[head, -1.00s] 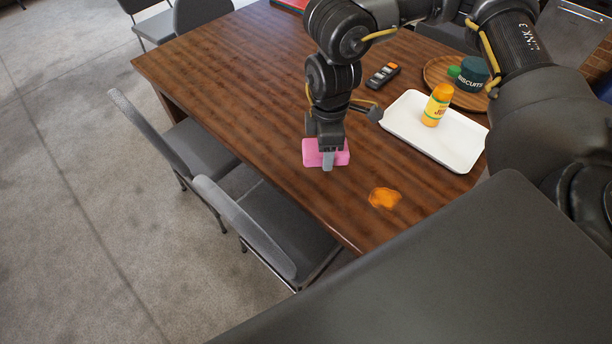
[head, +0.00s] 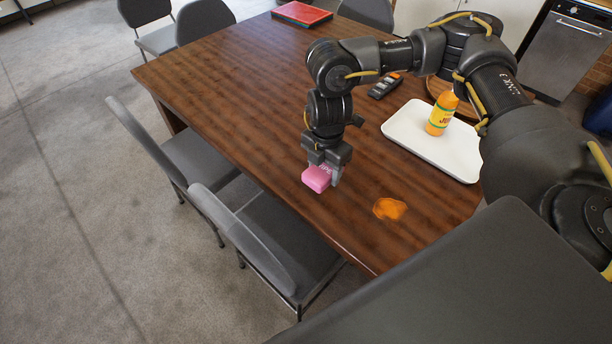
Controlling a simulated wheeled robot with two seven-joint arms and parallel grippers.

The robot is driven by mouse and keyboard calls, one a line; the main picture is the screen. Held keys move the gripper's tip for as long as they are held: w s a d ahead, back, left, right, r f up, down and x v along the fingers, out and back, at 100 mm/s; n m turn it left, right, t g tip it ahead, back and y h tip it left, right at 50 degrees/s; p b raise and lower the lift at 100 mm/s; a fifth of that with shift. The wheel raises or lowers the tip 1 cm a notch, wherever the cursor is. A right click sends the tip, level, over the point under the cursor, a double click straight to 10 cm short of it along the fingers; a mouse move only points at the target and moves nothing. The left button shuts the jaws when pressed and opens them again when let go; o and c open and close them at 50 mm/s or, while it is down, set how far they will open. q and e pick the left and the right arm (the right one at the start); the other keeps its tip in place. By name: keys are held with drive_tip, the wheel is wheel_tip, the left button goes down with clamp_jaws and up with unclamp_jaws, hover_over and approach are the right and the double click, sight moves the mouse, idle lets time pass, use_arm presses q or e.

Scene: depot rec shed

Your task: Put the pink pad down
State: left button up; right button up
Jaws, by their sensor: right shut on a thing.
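The pink pad (head: 316,179) is a small block at the near left edge of the wooden table. My right gripper (head: 322,172) points down and is shut on it. I cannot tell whether the pad touches the tabletop or hangs just above it. My left gripper is not in view.
A white tray (head: 420,150) holds an orange juice bottle (head: 441,115). A dark remote (head: 384,86) lies behind it, near a round wooden tray (head: 437,88) partly hidden by my arm. Grey chairs (head: 245,240) line the left side. The table's left middle is bare.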

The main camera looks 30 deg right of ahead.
drive_tip(key=w+f, duration=0.4)
drive_tip(key=w+a+f, duration=0.1)
drive_tip(key=w+f, duration=0.1)
drive_tip(key=shift+w+a+f+b, duration=0.1)
drive_tip(key=shift+w+b, duration=0.05)
drive_tip(key=shift+b, duration=0.25)
drive_tip(key=shift+w+f, duration=0.15)
drive_tip(key=shift+f, duration=0.1)
wheel_tip(320, 180, down, 3)
drive_tip(key=shift+w+f, duration=0.1)
